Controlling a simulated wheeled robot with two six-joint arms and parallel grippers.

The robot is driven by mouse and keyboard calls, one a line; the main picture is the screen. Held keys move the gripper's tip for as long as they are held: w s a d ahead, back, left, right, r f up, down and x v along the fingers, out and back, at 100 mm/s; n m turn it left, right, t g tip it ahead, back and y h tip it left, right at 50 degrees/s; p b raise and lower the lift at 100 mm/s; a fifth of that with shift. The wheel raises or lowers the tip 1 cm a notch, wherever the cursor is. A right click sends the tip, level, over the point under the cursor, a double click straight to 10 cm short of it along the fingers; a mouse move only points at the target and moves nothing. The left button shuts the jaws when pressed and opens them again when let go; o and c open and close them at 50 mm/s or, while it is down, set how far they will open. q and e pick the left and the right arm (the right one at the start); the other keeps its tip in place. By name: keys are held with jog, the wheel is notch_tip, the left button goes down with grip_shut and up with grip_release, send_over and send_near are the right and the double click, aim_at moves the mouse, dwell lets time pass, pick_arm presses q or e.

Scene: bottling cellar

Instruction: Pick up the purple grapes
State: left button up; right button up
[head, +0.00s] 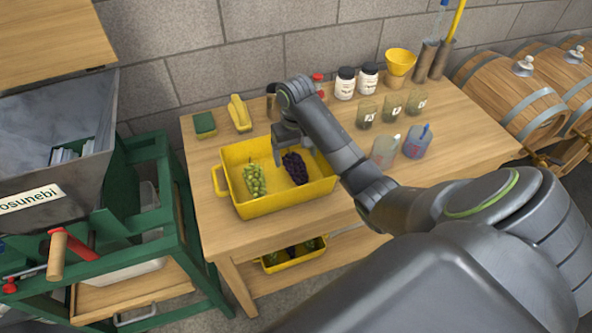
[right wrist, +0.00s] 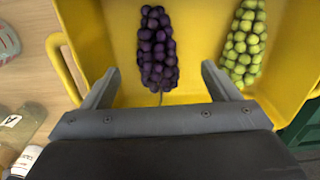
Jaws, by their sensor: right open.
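The purple grapes (head: 295,168) lie in a yellow crate (head: 262,207) on the wooden table, to the right of a bunch of green grapes (head: 254,181). In the right wrist view the purple grapes (right wrist: 157,50) are ahead of the jaws, with the stem end toward the gripper. The green grapes (right wrist: 243,42) are to the right there. My right gripper (head: 293,160) is over the crate, close to the purple grapes. In the right wrist view its fingers (right wrist: 160,85) are apart, with no fruit clamped between them. My left gripper is not in view.
Behind the crate are a green sponge (head: 204,124), a yellow brush-like item (head: 240,113) and white-labelled jars (head: 345,83). Glass cups (head: 367,113) and two jugs (head: 385,150) stand to the right. A green-framed machine (head: 160,215) is on the left, barrels (head: 510,95) on the right.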

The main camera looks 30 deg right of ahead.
aim_at(296, 171)
jog(key=shift+w+d+f, duration=0.1)
jog(key=shift+d+f, duration=0.05)
jog(key=shift+f, duration=1.4)
jog(key=shift+w+d+f, duration=0.1)
jog(key=shift+f, duration=1.45)
jog(key=c, duration=0.8)
